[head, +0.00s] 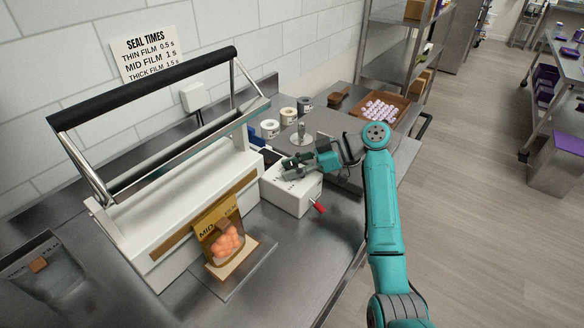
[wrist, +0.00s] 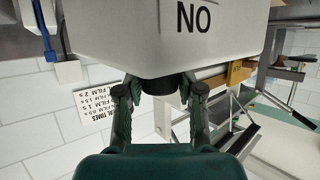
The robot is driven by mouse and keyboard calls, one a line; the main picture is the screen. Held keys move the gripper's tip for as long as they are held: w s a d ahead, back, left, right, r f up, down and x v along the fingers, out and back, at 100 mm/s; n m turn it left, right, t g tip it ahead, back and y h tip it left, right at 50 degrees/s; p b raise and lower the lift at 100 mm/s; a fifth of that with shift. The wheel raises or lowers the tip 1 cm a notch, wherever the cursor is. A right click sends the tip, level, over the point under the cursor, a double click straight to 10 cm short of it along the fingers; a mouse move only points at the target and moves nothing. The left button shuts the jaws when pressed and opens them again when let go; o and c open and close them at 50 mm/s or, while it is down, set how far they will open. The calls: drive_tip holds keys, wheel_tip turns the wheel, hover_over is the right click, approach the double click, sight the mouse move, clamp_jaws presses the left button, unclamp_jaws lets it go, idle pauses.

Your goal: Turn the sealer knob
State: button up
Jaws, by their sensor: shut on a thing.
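The sealer is the white machine (head: 165,215) with a long black bar handle (head: 150,85) held raised on metal arms. A white control box (head: 292,197) stands at its right end. My gripper (head: 297,171) is at the top of this box. In the wrist view, a dark round knob (wrist: 160,86) sticks out from the white box face (wrist: 165,50), which is marked "NO". My gripper (wrist: 161,92) has one finger on each side of the knob and is shut on it. In the head view my gripper hides the knob, so its setting cannot be read.
A pouch labelled "MID" (head: 222,240) with orange gummies stands on a small stand before the sealer. A red-ended lever (head: 319,207) juts from the box's front. A "SEAL TIMES" sign (head: 145,55) hangs on the wall. Rolls (head: 270,129) and a gummy tray (head: 383,108) stand behind.

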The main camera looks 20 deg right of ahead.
sight(292, 166)
drive_tip(key=shift+n+g, duration=0.8)
drive_tip(key=shift+g, duration=0.2)
drive_tip(key=shift+f, duration=0.1)
drive_tip(key=o, duration=1.2)
drive_tip(key=shift+c, duration=0.2)
wheel_tip(292, 166, up, 10)
